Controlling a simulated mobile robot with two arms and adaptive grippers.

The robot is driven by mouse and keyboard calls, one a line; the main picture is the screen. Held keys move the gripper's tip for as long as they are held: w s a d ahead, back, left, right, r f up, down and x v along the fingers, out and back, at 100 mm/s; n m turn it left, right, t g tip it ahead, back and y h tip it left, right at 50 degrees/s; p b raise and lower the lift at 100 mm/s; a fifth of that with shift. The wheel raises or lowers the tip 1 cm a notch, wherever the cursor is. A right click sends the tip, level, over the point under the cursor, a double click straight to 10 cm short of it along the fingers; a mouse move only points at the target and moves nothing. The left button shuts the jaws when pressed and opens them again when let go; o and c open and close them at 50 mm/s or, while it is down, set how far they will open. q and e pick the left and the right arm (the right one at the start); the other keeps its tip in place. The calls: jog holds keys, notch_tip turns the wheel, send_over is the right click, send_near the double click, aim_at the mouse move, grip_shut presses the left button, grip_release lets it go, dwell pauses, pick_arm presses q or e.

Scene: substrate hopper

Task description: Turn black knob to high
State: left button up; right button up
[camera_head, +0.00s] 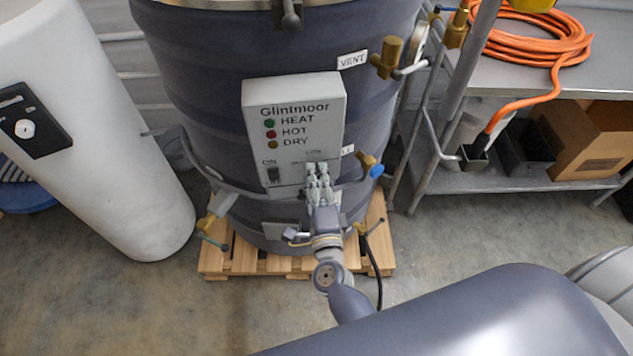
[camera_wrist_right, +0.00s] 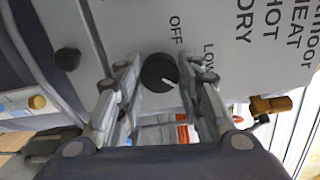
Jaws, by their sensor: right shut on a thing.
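The black knob (camera_wrist_right: 158,72) sits on the light grey control panel (camera_head: 300,95) of the dark drum. In the wrist view it is between the two fingers of my right gripper (camera_wrist_right: 161,82), which is shut on it. A short white mark shows on the knob's face, toward the lower right in that view. The labels OFF and LOW are readable beside it; no HIGH label can be read. In the head view my right gripper (camera_head: 319,172) is at the panel's lower right and hides the knob. My left gripper is not in view.
An ON switch (camera_head: 273,175) is left of my gripper on the panel. Brass valves (camera_head: 388,57) and pipes stick out at the drum's right. The drum stands on a wooden pallet (camera_head: 243,262). A white cylinder (camera_head: 100,130) is at left, a metal bench (camera_head: 510,75) at right.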

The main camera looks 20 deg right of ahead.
jog(key=shift+m+b, duration=0.7)
jog(key=shift+m, duration=1.3)
jog(key=o, duration=1.1)
jog(key=shift+c, duration=0.2)
jog(key=s+a, duration=0.2)
jog(key=s, duration=0.9)
jog(key=shift+s, duration=0.4)
jog(key=shift+f, duration=0.1)
